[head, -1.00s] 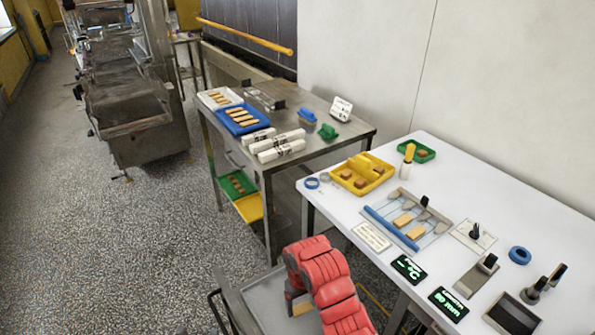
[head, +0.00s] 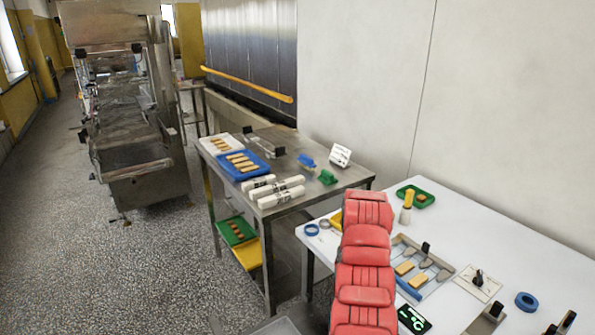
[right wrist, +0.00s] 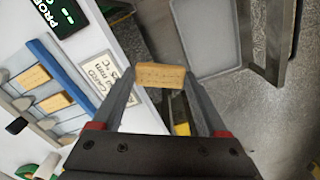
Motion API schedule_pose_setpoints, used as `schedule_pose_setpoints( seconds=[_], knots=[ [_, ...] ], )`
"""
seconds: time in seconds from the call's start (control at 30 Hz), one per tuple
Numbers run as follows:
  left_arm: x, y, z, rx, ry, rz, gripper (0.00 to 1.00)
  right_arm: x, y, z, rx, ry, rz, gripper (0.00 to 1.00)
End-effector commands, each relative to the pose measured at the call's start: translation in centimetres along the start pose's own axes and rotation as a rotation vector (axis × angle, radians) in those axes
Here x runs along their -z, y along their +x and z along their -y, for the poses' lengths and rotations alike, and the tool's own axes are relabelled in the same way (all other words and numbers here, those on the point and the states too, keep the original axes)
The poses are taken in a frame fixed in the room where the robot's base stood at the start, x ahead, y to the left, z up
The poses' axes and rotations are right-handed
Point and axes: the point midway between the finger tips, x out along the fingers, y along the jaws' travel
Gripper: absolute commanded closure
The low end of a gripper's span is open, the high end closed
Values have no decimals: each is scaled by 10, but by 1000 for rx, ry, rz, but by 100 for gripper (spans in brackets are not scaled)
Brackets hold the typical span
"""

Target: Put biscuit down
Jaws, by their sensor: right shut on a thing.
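My right gripper (right wrist: 161,84) is shut on a rectangular tan biscuit (right wrist: 160,75) with small holes, held between its fingertips in the right wrist view. In that view the biscuit is apart from the white table, over the gap near the grey tray. In the head view my red right arm rises over the table's left part and hides its own gripper and the held biscuit. Two biscuits (head: 404,267) lie on the grey slotted fixture (head: 437,288) with the blue rail (right wrist: 62,72). My left gripper is in neither current view.
A white table (head: 520,265) holds a green tray (head: 429,201), a yellow-capped bottle (head: 406,208), a blue ring (head: 525,301) and a dark display (head: 413,319). A steel table (head: 330,190) behind holds a blue tray (head: 262,173) of biscuits and white rolls (head: 280,197). The grey tray (right wrist: 205,40) looks empty.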

Motion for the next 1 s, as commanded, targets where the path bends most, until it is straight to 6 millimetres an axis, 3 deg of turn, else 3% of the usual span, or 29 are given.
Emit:
schedule_pose_setpoints(
  seconds=[0.13,0.3,0.67,0.87,1.0],
  knots=[
    [0,0,0,0,0,0,50,13,-37,-25,4,65,-7,55],
    [0,0,0,0,0,0,50,20,-60,-41,-1,108,-2,55],
    [0,3,0,0,0,0,50,19,-59,-38,-3,103,1,55],
    [4,23,1,0,0,0,50,19,-79,-38,-2,103,1,55],
    [8,47,2,0,0,0,50,19,-103,-38,-2,103,0,55]
  ],
)
